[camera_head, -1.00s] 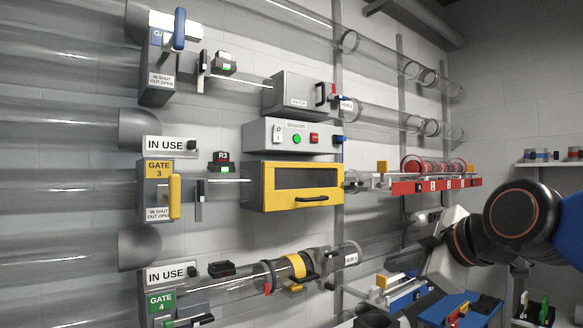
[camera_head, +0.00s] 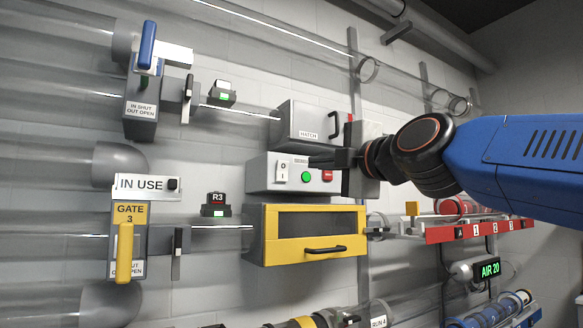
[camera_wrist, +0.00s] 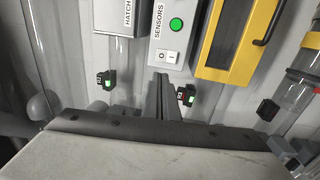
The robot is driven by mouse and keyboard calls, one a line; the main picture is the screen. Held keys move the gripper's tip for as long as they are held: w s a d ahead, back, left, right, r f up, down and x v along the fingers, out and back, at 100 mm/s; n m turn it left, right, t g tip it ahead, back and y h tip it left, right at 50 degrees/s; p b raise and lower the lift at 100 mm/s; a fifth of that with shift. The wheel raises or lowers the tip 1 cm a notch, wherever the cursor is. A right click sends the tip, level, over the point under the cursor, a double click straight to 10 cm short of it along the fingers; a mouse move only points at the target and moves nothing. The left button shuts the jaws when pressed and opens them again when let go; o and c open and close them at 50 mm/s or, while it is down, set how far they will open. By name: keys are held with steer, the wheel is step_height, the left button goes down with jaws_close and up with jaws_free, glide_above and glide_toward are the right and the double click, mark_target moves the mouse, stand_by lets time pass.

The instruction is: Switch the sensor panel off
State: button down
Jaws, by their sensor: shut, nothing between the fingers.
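The sensor panel (camera_head: 262,172) is a light grey box on the wall. On its face are a white O/I rocker switch (camera_head: 282,171), a round green button (camera_head: 306,177) and a red button (camera_head: 327,175). My gripper (camera_head: 312,162) reaches in from the right, its dark shut fingers in front of the panel's upper face. In the wrist view the panel (camera_wrist: 182,68) appears turned sideways, and the fingertips (camera_wrist: 161,78) lie just below the rocker switch (camera_wrist: 168,56) in the picture. I cannot tell whether they touch the panel. Which way the rocker is pressed is unclear.
A grey hatch box (camera_head: 296,124) is right above the panel, and a yellow-framed cabinet (camera_head: 258,235) right below. An R3 unit (camera_head: 216,203) with a green light and the yellow Gate 3 handle (camera_head: 125,252) are to the left. A red numbered rack (camera_head: 450,234) is at right.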

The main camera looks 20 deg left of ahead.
steer(key=shift+a, duration=0.1)
glide_toward(281, 164)
steer(key=x, duration=0.4)
steer(key=shift+w+a+f, duration=0.15)
steer(key=shift+w+a, duration=0.1)
steer(key=shift+a, duration=0.1)
steer(key=shift+x, duration=0.75)
steer(key=shift+w+a, duration=0.2)
steer(key=shift+s+d, duration=0.1)
steer(key=shift+d, duration=0.05)
